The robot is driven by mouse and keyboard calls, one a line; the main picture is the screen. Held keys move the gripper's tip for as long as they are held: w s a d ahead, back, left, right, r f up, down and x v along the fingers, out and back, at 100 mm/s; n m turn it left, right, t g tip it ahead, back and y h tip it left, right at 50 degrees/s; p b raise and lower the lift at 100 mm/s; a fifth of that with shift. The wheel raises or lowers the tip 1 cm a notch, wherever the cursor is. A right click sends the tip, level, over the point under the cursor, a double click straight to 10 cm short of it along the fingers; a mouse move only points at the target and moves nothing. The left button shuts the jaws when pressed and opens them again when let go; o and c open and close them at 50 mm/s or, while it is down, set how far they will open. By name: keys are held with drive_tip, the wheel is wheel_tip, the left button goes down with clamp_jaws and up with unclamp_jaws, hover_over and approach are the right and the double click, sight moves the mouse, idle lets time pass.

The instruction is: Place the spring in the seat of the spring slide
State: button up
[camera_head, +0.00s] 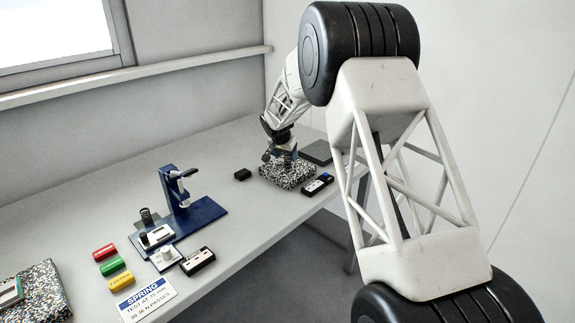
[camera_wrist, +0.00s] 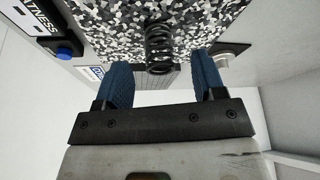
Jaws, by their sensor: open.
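My gripper (camera_head: 281,158) is low over the far speckled mat (camera_head: 290,177). In the wrist view its two blue fingers (camera_wrist: 162,70) are apart. A dark coil spring (camera_wrist: 159,48) shows just beyond the gap between the fingertips, against the speckled mat; I cannot tell whether the fingers flank it, and neither clearly touches it. In the head view the gripper largely hides this spring. Another dark coil (camera_head: 147,216) stands beside the blue press fixture (camera_head: 202,213). A white block on a slide (camera_head: 158,236) sits on the fixture's base, possibly the spring slide; its seat is too small to make out.
Red (camera_head: 104,252), green (camera_head: 112,266) and yellow (camera_head: 121,281) cylinders lie near a SPRING test sign (camera_head: 146,298). A black-and-white box (camera_head: 197,261) lies near the front edge. A gauge with a blue button (camera_head: 318,183) sits beside the far mat.

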sight(288, 161)
drive_tip(key=shift+x, duration=1.7)
drive_tip(key=c, duration=1.1)
drive_tip(key=shift+r, duration=0.15)
drive_tip(key=shift+r, duration=1.45)
drive_tip(key=shift+s+r, duration=0.2)
drive_tip(key=shift+s, duration=0.05)
drive_tip(key=s, duration=0.5)
drive_tip(key=s+d+r, duration=0.1)
drive_tip(key=s, duration=0.4)
drive_tip(key=s+d, duration=0.1)
drive_tip(key=s, duration=0.4)
drive_tip(key=shift+s+d+r, duration=0.15)
drive_tip(key=shift+d+r, duration=0.05)
drive_tip(key=shift+d, duration=0.05)
